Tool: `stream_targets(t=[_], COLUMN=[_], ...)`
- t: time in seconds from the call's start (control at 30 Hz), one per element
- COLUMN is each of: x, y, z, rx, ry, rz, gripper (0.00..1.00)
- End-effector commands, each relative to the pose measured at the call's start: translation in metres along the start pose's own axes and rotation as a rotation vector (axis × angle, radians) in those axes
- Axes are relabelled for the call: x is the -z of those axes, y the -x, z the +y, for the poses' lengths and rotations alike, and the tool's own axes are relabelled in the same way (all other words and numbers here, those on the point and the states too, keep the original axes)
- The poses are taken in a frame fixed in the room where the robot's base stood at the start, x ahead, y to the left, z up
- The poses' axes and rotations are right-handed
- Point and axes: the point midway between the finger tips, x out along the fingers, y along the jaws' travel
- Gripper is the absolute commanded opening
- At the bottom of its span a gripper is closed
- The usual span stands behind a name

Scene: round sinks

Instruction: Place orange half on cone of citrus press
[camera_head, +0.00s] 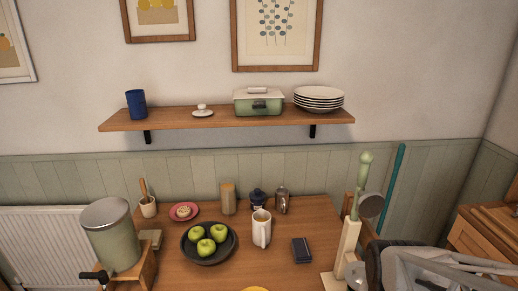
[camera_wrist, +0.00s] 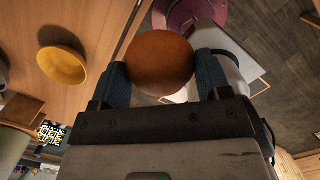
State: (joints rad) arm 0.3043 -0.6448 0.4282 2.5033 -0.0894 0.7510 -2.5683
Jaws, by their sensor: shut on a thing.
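The orange half (camera_wrist: 160,62) shows its rounded skin to the wrist camera, and its cut face is hidden. My gripper (camera_wrist: 162,75) is shut on it, with one blue-grey finger on each side. A dark pink round part (camera_wrist: 180,12) and a white piece (camera_wrist: 234,72) show beyond the fruit in the wrist view. I cannot tell whether these belong to the citrus press. No cone is visible. In the head view, a tall stand with a pale green handle and a grey round part (camera_head: 372,205) is at the right of the table, possibly the press.
A yellow bowl (camera_wrist: 62,65) is on the table at left in the wrist view. In the head view, a dark bowl of green apples (camera_head: 208,257), a cream mug (camera_head: 261,229) and a dark box (camera_head: 301,250) stand on the table (camera_head: 180,280). A shelf (camera_head: 190,120) is above.

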Motion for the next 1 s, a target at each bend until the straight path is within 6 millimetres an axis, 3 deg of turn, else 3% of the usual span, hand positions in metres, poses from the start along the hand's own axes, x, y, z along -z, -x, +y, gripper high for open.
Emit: stream_targets(t=[0.47,1.0], x=[-0.005,-0.057], y=[-0.001,-0.013], z=[0.003,0.031], rx=[0.001,0.001], ry=[-0.001,-0.001], rz=[0.001,0.002], gripper=[0.46,0.46])
